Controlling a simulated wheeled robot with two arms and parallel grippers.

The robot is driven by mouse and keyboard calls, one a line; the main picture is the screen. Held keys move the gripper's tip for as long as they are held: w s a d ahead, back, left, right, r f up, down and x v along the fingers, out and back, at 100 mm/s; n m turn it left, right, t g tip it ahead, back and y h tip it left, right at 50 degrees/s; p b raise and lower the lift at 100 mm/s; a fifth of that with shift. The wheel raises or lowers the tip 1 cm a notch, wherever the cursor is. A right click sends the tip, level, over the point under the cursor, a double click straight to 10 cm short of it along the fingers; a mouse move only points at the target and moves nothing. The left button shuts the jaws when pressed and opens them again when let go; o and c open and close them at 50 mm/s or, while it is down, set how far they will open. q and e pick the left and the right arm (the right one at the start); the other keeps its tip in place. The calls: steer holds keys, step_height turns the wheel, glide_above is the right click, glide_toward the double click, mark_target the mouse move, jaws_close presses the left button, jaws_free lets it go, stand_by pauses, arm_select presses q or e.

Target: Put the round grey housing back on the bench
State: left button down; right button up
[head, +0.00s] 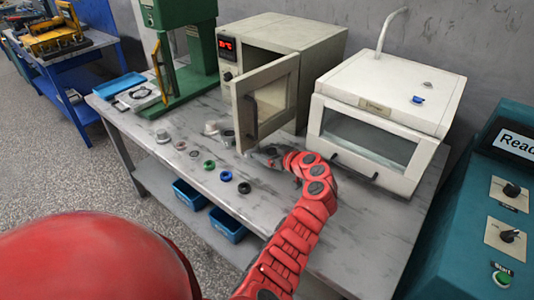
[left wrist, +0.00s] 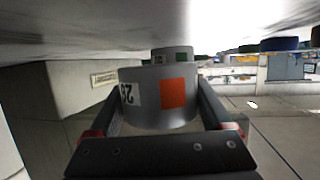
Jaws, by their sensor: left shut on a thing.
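My left gripper (head: 268,157) is low over the bench (head: 300,235), just in front of the open oven door (head: 272,100). In the left wrist view it is shut on the round grey housing (left wrist: 150,112), one finger on each side. The housing carries an orange square and a white label with dark digits. A narrower grey cylinder with a green mark (left wrist: 172,53) shows above it in that view; I cannot tell if it belongs to the housing. In the head view the housing is mostly hidden, and I cannot tell whether it touches the bench. My right gripper is not in view.
A green ring (head: 209,165), a blue ring (head: 226,176) and a black ring (head: 244,188) lie on the bench. Pale grey parts (head: 218,127) stand by the oven (head: 280,42). A white cabinet (head: 385,110) stands right of the gripper. The front bench area is clear.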

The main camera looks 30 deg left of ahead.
arm_select(q)
steer(key=shift+s+f, duration=0.1)
steer(key=shift+f, duration=0.2)
steer(key=shift+c, duration=1.2)
jaws_free()
steer(key=shift+o, duration=1.2)
steer(key=shift+f, duration=0.15)
steer(key=shift+d, duration=0.1)
steer(key=r+p, duration=0.1)
steer(key=p, duration=0.1)
steer(key=shift+r+p, duration=0.3)
steer(key=shift+r, duration=0.05)
steer(key=shift+d+f+b, duration=0.2)
steer(key=shift+d+b, duration=0.3)
steer(key=shift+b, duration=0.05)
steer(key=b+v, duration=0.1)
steer(key=v, duration=0.9)
steer(key=shift+r, duration=0.2)
steer(key=shift+s+d+r, duration=0.15)
steer(key=shift+d+r, duration=0.1)
steer(key=shift+d, duration=0.1)
